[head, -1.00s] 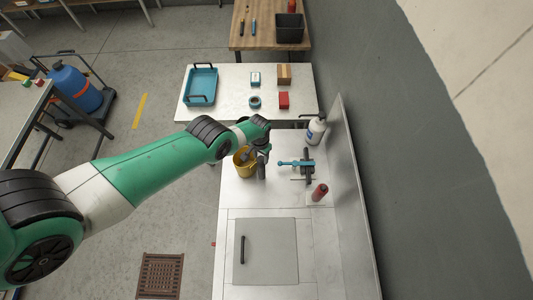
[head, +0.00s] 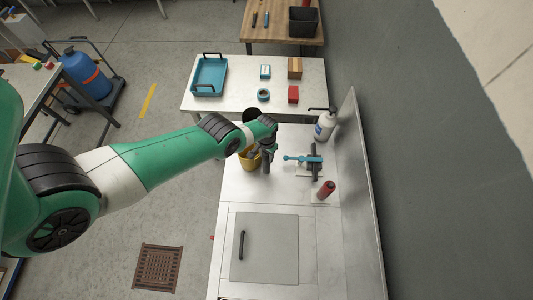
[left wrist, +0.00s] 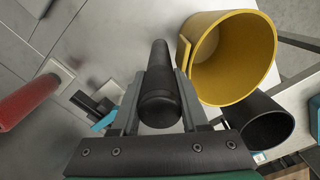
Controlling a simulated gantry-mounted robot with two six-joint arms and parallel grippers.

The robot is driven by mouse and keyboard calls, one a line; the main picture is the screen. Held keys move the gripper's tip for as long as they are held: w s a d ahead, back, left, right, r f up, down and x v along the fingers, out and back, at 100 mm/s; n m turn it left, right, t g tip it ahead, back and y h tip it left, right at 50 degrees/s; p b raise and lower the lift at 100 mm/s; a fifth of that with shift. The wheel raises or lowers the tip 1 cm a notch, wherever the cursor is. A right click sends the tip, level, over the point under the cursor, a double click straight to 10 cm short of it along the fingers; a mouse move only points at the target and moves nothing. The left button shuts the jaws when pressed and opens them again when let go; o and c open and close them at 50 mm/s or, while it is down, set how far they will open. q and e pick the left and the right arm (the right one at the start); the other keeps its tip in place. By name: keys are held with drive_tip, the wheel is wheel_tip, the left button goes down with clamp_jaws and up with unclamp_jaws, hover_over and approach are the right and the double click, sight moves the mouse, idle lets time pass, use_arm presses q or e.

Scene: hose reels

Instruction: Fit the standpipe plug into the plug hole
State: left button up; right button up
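My left gripper (head: 268,152) is over the metal counter, just right of the yellow container (head: 245,164). In the left wrist view my gripper (left wrist: 158,98) is shut on a dark round bar, which I take to be the standpipe plug (left wrist: 160,80). The bar lies lengthwise between the two fingers, with a thicker rounded end towards the camera. I cannot make out the plug hole for sure in either view. My right gripper is not in view.
A dark fitting with a blue lever (head: 302,158), a red cylinder (head: 326,190) and a white bottle (head: 325,126) stand right on the counter. A grey handled lid (head: 270,250) covers the near part. A black bin (head: 251,114) is beyond the yellow container. A wall panel borders the right.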

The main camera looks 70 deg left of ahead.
use_arm(q)
clamp_jaws()
idle(1.1)
